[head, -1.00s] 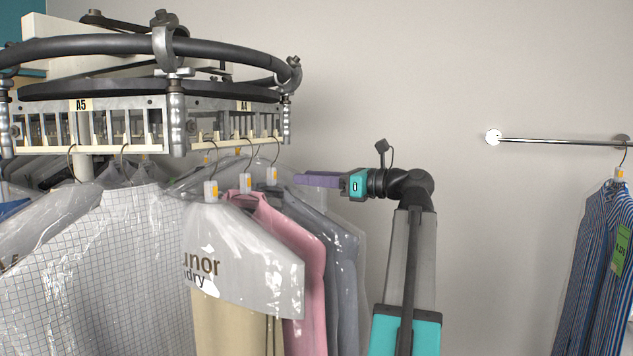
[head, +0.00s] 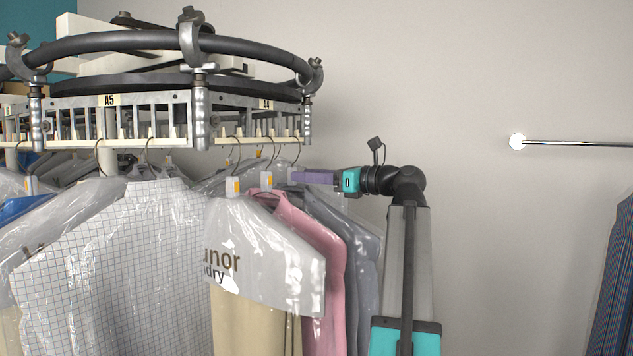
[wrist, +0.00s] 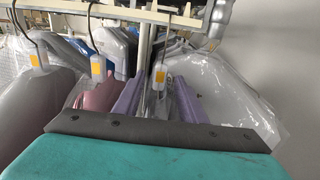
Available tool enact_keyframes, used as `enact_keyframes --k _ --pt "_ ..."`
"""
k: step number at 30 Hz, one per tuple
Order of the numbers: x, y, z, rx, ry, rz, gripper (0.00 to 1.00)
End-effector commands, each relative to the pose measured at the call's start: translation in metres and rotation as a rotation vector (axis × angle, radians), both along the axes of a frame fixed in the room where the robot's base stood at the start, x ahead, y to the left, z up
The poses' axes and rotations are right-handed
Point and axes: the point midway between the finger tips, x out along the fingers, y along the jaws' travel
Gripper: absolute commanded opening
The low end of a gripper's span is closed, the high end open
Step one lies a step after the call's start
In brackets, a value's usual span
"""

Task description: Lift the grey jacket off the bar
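The grey jacket (head: 352,240) hangs in clear plastic at the right of the row, behind the pink garment. My gripper (head: 294,177) reaches in from the right at hanger-neck height, below the slotted bar (head: 237,141). In the wrist view its two purple fingers (wrist: 158,100) are apart, with a white hanger neck with an orange tag (wrist: 160,75) showing between them. The fingers do not look closed on it. In the head view the fingertips overlap this neck. The jacket's body is mostly hidden by my gripper in the wrist view.
A pink garment (head: 318,245) and a plastic-covered beige one (head: 245,325) hang close on the left. A checked garment (head: 115,265) hangs further left. A wall rail (head: 575,143) with a striped garment (head: 612,285) is at the far right. The wall between is clear.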

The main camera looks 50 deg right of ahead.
Motion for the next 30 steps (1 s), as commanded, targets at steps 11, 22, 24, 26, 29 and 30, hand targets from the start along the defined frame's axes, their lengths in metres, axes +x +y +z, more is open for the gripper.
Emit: enact_keyframes --k 11,22,24,26,29,30 --pt "0.024 0.006 0.001 0.0 0.0 0.0 0.38" --pt "0.046 0.011 0.001 0.0 0.0 0.0 0.38" --pt "0.048 0.011 0.001 0.001 0.0 0.0 0.38" --pt "0.05 0.012 0.0 0.001 -0.001 -0.001 0.38" --pt "0.052 0.012 0.0 0.0 -0.001 -0.002 0.38" --pt "0.052 0.012 0.0 0.0 -0.001 -0.002 0.38"
